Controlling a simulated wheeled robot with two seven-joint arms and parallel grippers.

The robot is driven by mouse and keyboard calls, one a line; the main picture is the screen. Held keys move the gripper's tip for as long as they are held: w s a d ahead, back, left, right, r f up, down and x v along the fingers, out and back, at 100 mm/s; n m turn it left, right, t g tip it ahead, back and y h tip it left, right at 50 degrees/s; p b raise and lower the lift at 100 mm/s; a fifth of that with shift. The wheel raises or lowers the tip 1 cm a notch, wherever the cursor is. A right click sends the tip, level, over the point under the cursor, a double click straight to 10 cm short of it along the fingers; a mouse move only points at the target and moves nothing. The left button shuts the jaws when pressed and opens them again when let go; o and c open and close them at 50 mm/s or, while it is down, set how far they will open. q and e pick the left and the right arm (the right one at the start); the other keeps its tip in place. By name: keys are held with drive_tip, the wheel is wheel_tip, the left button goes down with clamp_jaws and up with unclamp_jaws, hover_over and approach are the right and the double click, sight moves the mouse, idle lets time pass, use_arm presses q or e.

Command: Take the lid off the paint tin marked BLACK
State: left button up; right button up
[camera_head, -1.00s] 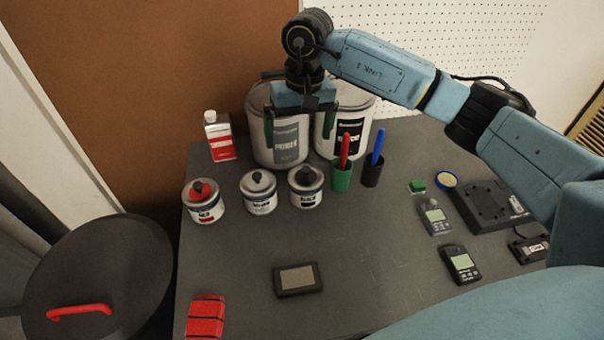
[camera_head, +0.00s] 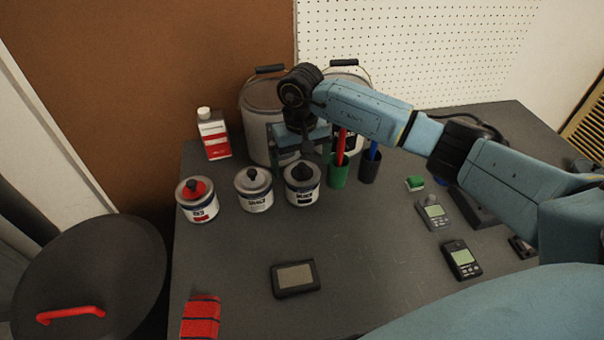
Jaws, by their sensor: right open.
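Three small paint tins with knobbed lids stand in a row: one with a red knob (camera_head: 200,206), one with a dark grey knob (camera_head: 256,200) and one with a black knob (camera_head: 303,195). The black-knobbed tin, at the right end, seems to be the one marked BLACK; its label is too small to read surely. Its lid (camera_head: 302,173) is on. My right gripper (camera_head: 300,158) is open and empty, pointing down above and just behind this lid, apparently not touching it. My left gripper is out of view.
Two large pails, left (camera_head: 262,98) and right (camera_head: 351,75), stand behind my gripper. A red-and-white bottle (camera_head: 214,137) stands back left.

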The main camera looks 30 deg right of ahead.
drive_tip(key=shift+f, duration=0.55)
drive_tip(key=c, duration=1)
drive_tip(key=shift+o, duration=0.2)
drive_tip(key=shift+r, duration=0.1)
